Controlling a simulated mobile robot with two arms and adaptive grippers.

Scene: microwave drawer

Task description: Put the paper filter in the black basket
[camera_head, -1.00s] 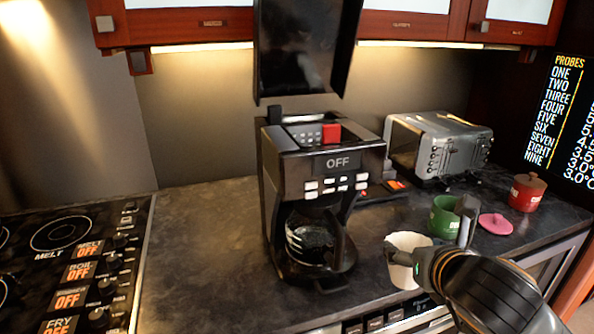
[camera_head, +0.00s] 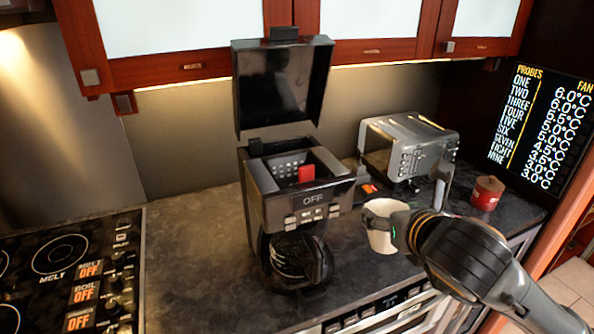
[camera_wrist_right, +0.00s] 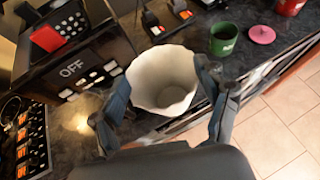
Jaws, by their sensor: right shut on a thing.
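The paper filter (camera_head: 379,238) is a white fluted cup, mouth up, just right of the coffee maker (camera_head: 300,215). My right gripper (camera_head: 402,230) is shut on it; in the right wrist view the filter (camera_wrist_right: 162,78) shows between the fingers (camera_wrist_right: 166,104). The black basket (camera_head: 278,166), with holes in its wall and a red part (camera_head: 306,174) at its front, sits in the coffee maker's open top. Part of it shows at the upper left of the right wrist view (camera_wrist_right: 70,18). The filter is apart from the basket. My left gripper is not in view.
The coffee maker's lid (camera_head: 282,85) stands open above the basket. A toaster (camera_head: 410,145) is behind to the right, with a red jar (camera_head: 487,193) beyond. The wrist view shows a green mug (camera_wrist_right: 223,38) and pink lid (camera_wrist_right: 261,34). The counter at left (camera_head: 195,250) is clear.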

